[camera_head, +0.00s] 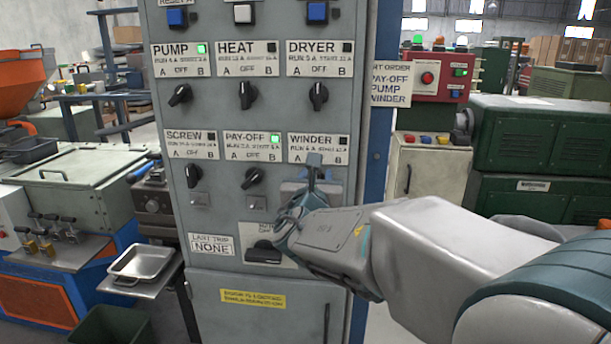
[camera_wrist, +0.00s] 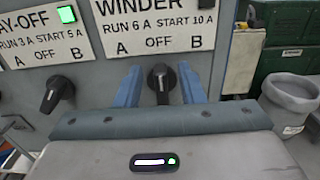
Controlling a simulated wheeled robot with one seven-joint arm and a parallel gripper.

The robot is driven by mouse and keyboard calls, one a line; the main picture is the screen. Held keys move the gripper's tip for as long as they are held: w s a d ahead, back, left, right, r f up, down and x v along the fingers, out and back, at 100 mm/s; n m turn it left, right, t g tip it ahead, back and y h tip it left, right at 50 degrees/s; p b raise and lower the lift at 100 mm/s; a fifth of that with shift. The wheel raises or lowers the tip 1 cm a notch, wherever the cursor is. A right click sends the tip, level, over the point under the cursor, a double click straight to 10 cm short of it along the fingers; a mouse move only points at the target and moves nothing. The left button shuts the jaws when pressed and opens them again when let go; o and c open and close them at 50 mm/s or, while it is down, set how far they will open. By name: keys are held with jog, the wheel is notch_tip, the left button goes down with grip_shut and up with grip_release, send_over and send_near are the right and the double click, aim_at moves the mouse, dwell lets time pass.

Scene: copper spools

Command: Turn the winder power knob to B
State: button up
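The winder power knob (camera_wrist: 162,80) is black and sits below the WINDER label (camera_wrist: 160,28), under its OFF mark. It looks roughly vertical in the wrist view; which end is its pointer I cannot tell. My gripper (camera_wrist: 160,88) is open, with one blue finger on each side of the knob and gaps between fingers and knob. In the head view my gripper (camera_head: 315,170) is at the panel just below the WINDER label (camera_head: 318,148) and largely hides the knob. On the label, A is at left and B at right. The winder lamp (camera_head: 342,141) is dark.
The pay-off knob (camera_head: 253,177) is close to the left, turned aslant; its lamp (camera_head: 275,140) is green. The pump lamp (camera_head: 202,49) is also green. A black handle (camera_head: 264,252) is below my gripper. An order sign (camera_head: 389,84) hangs at the panel's right.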

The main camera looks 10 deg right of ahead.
jog(key=shift+w+d, duration=0.2)
jog(key=shift+w, duration=0.25)
grip_shut()
